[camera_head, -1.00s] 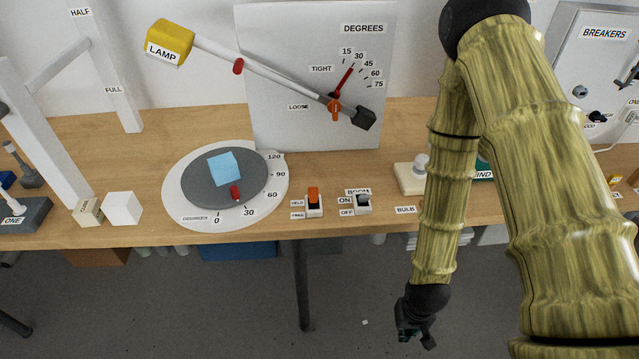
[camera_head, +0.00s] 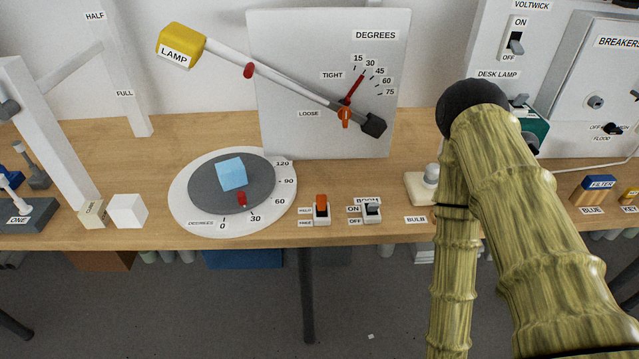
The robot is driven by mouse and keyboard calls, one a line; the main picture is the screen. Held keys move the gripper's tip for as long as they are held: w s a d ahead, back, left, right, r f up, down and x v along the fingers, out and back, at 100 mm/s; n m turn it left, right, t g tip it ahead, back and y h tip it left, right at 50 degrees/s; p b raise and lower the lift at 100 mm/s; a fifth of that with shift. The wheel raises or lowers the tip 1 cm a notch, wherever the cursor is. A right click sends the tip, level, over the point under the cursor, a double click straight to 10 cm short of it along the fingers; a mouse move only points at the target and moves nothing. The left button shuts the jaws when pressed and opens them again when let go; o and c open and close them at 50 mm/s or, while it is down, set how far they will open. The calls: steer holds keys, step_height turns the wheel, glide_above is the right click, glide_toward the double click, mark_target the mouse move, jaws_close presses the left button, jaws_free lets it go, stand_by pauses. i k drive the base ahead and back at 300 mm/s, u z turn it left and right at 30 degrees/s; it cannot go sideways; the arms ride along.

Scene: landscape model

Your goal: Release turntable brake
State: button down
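The turntable (camera_head: 205,193) is a dark grey disc on a white dial marked in degrees, at the left of the bench. The brake switch (camera_head: 321,208), to the right of the dial, has an orange rocker on a white base. Its two small labels appear to read HELD and FREE; the orange part shows toward the upper, HELD end. My gripper is out of view below the picture; only my arm shows at the right.
A BOOM on/off switch (camera_head: 372,211) stands close to the right of the brake switch. A lamp boom (camera_head: 285,81) reaches over the bench behind, by a degrees panel (camera_head: 285,138). A white cube (camera_head: 126,211) is left of the dial. Bench front is clear below the switches.

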mark_target(321, 198)
steer(key=u, duration=1.45)
steer(key=k, duration=0.4)
steer(key=z, duration=0.8)
